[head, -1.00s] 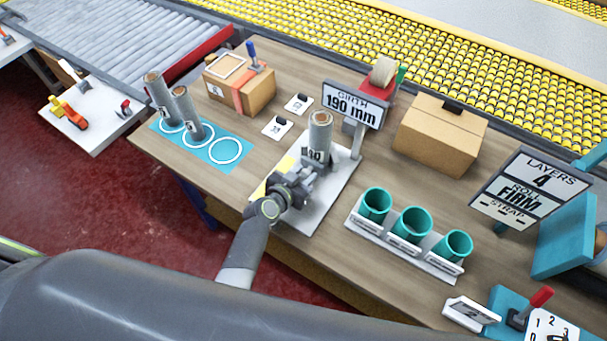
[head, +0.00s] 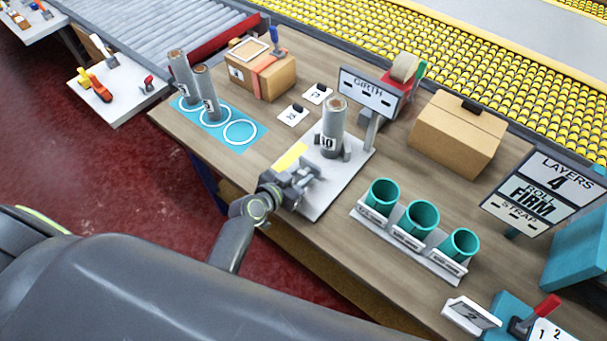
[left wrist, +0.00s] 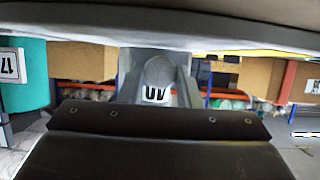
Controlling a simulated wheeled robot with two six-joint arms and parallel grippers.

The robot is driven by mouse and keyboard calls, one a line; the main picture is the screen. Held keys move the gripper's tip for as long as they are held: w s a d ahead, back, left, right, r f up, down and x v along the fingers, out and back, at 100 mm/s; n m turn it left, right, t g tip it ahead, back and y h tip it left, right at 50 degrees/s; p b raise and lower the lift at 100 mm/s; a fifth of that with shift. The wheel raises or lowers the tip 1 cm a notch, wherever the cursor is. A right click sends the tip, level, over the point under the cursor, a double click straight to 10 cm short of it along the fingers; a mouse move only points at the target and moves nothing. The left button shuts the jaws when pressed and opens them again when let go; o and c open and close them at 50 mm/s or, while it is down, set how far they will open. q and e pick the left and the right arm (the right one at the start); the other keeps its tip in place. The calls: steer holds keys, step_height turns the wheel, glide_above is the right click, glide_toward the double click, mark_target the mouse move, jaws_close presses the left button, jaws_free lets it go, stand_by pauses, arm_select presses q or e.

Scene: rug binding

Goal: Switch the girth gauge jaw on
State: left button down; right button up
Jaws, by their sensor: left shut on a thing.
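The girth gauge is a pale plate (head: 318,199) with a yellow patch, near the table's front edge. A grey roll (head: 333,130) labelled 10 stands upright on it. The gauge's sign (head: 370,92) reads GIRTH with dashes. My left gripper (head: 306,181) is at the plate's front-left part, shut on the gauge's grey jaw (head: 309,171), which it mostly hides. The jaw stands apart from the roll. In the left wrist view the roll (left wrist: 158,80) shows beyond a dark bar (left wrist: 160,121). My right gripper is not in view.
Two grey rolls (head: 207,95) stand on a blue mat at the left, beside an empty ring. Teal cups (head: 421,217) stand in a rack to the right. A cardboard box (head: 455,135) and a LAYERS sign (head: 543,187) are farther right.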

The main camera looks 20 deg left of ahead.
arm_select(q)
steer(key=shift+s+f, duration=0.1)
steer(key=c, duration=1.4)
jaws_free()
steer(key=shift+a, duration=0.1)
steer(key=o, duration=0.3)
steer(key=shift+s, duration=0.2)
steer(key=shift+o, duration=0.2)
steer(key=b+v, duration=0.3)
steer(key=v, duration=1.4)
steer(key=shift+r, duration=0.25)
steer(key=shift+s+a, duration=0.1)
